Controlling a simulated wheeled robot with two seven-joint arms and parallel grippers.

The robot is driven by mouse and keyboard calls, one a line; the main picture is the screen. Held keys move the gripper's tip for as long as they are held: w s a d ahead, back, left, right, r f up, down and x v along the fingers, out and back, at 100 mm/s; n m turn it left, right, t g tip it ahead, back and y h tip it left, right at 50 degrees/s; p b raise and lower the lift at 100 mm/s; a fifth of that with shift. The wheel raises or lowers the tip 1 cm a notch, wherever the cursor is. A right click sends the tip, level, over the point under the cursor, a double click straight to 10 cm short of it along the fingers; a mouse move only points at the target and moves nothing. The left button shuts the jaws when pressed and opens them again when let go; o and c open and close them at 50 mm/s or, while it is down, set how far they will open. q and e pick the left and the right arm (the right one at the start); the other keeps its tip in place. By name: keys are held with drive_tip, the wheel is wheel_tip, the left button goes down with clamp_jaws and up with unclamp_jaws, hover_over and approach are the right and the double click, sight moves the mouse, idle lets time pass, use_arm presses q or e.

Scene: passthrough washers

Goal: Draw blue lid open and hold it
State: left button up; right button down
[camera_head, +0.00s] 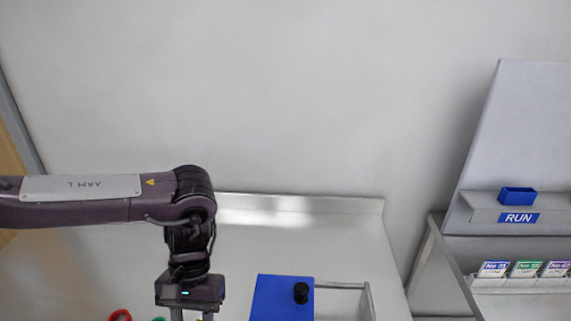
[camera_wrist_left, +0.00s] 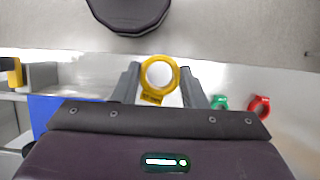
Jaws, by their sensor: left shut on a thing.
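The blue lid (camera_head: 275,300) with a black knob (camera_head: 301,293) lies at the bottom of the head view. An uncovered pale, framed section (camera_head: 342,302) shows to its right. My left gripper (camera_head: 191,316) is to the left of the lid and apart from the knob; its fingertips are cut off there. In the left wrist view my left gripper (camera_wrist_left: 161,85) is shut on a yellow ring (camera_wrist_left: 174,77) with a small marked tab. A blue surface, probably the lid, shows at the left of that view (camera_wrist_left: 42,108). My right gripper is in neither view.
A red ring (camera_wrist_left: 260,105) and a green ring (camera_wrist_left: 219,102) lie on the metal worktop (camera_head: 330,230). At right stands a shelf with a blue bin (camera_head: 518,197) above a RUN label and several labelled boxes (camera_head: 525,269). The worktop behind the lid is clear.

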use_arm(q)
drive_tip(key=w+d+r+n+t+h, duration=0.2)
drive_tip(key=w+d+n, duration=0.4)
drive_tip(key=n, duration=0.3)
drive_tip(key=w+d+r+n+t+h, duration=0.2)
drive_tip(key=w+d+r+n, duration=0.2)
drive_tip(key=n, duration=0.5)
drive_tip(key=shift+w+d+r+t, duration=0.35)
drive_tip(key=shift+w+d, duration=0.5)
drive_tip(key=shift+w, duration=0.35)
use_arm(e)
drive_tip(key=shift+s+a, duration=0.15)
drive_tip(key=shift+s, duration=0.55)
use_arm(q)
drive_tip(key=shift+r+h, duration=0.1)
drive_tip(key=shift+h, duration=0.2)
